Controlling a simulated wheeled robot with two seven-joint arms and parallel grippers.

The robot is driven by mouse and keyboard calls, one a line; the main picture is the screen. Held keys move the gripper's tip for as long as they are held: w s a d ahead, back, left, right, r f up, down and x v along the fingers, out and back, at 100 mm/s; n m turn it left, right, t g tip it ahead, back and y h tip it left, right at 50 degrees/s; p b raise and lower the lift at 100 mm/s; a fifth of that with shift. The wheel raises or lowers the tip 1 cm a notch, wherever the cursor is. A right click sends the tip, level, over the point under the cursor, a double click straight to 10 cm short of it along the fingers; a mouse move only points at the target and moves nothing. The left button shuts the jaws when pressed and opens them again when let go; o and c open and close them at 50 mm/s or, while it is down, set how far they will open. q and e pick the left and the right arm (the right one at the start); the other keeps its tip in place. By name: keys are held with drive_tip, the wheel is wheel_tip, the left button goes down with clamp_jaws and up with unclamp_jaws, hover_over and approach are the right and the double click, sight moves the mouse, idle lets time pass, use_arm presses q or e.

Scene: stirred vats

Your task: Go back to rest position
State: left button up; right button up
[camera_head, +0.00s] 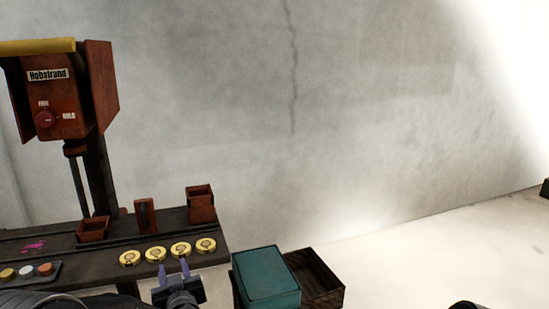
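My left gripper (173,268) shows at the bottom, left of centre, its two purple fingers apart with nothing between them. It appears just in front of a row of round yellow pieces (181,249) on the dark bench (60,270). I cannot tell whether it touches the bench edge. My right gripper is not in view; only a small dark shape shows at the bottom edge on the right, and I cannot tell what it is.
A rust-red machine (68,125) marked "Hobstrand" stands at the left. Small red boxes (201,210) and a button tray (28,273) sit on the bench. A teal box (266,277) and a dark crate (325,278) are right of my gripper. The floor at right is clear.

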use_arm(q)
drive_tip(key=s+d+f+m+g+h+p, duration=0.1)
drive_tip(key=s+d+f+m+g+h, duration=0.15)
drive_tip(key=s+d+f+h, duration=0.4)
drive_tip(key=s+d+f+m+g+h+p, duration=0.1)
drive_tip(key=s+d+f+g, duration=0.2)
drive_tip(key=d+f, duration=0.65)
drive_tip(key=s+d+f+g+h+p, duration=0.1)
drive_tip(key=s+f+g+p, duration=0.2)
drive_tip(key=s+f, duration=0.4)
drive_tip(key=s+d+f+g+h+p, duration=0.1)
drive_tip(key=s+f+g, duration=0.5)
drive_tip(key=s, duration=1.4)
drive_tip(key=shift+s+f+h+p, duration=0.3)
drive_tip(key=shift+f+h+p, duration=0.4)
drive_tip(key=shift+p, duration=0.4)
drive_tip(key=shift+r, duration=0.1)
